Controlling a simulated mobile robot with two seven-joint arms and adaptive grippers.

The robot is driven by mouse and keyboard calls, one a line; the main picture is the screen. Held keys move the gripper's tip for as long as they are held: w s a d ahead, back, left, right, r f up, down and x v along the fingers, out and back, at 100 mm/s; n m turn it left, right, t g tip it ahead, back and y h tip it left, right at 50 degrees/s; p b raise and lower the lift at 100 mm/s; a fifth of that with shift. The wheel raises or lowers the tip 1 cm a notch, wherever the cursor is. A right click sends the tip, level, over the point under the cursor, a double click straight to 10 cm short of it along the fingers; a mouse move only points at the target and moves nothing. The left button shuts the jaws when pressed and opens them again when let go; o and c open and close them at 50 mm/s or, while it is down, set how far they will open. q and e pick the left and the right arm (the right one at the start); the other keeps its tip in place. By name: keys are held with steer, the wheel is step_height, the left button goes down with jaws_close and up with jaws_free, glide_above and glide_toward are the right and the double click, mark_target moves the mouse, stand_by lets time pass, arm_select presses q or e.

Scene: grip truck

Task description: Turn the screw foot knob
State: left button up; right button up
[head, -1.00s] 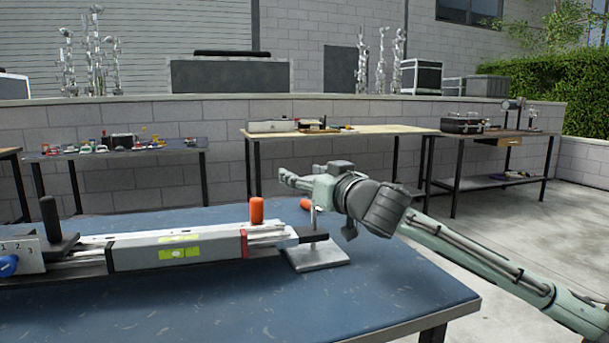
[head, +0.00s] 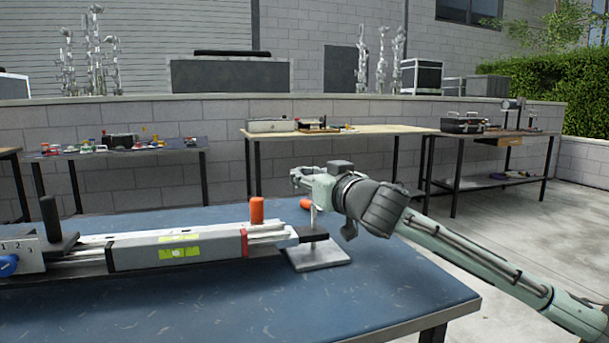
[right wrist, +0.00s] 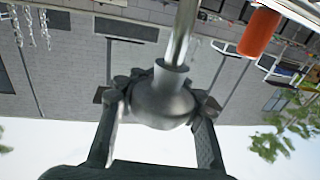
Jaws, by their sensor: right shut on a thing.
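The screw foot knob (right wrist: 163,102) is a dark grey rounded bell-shaped knob on a shiny metal rod (right wrist: 184,30). My right gripper (right wrist: 163,98) is shut on it, with one finger on each side. In the head view the right gripper (head: 303,180) is above the foot's flat metal plate (head: 320,256), which rests on the blue table. The rod stands upright between plate and gripper, and the knob itself is hidden there by the gripper. My left gripper is not in view.
A long silver rail device (head: 175,251) with an upright orange handle (head: 257,210) lies left of the foot on the blue table (head: 240,312). The front right of the table is clear.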

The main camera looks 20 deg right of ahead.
arm_select(q)
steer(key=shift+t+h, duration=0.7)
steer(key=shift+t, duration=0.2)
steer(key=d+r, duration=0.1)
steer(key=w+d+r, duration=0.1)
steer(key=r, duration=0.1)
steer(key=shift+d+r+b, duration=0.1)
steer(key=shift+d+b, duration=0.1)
steer(key=shift+b, duration=0.15)
arm_select(e)
steer(key=m+h, duration=0.2)
steer(key=h, duration=0.2)
steer(key=d+m+g+h, duration=0.1)
steer(key=m+h, duration=0.2)
steer(key=d+m+h, duration=0.1)
steer(key=m+h, duration=0.1)
steer(key=h, duration=0.2)
steer(key=shift+s+d+f+m+g+h, duration=0.1)
steer(key=shift+s+d+m+g+h, duration=0.1)
steer(key=shift+m+g+h, duration=0.1)
steer(key=shift+d, duration=0.1)
steer(key=o, duration=1.3)
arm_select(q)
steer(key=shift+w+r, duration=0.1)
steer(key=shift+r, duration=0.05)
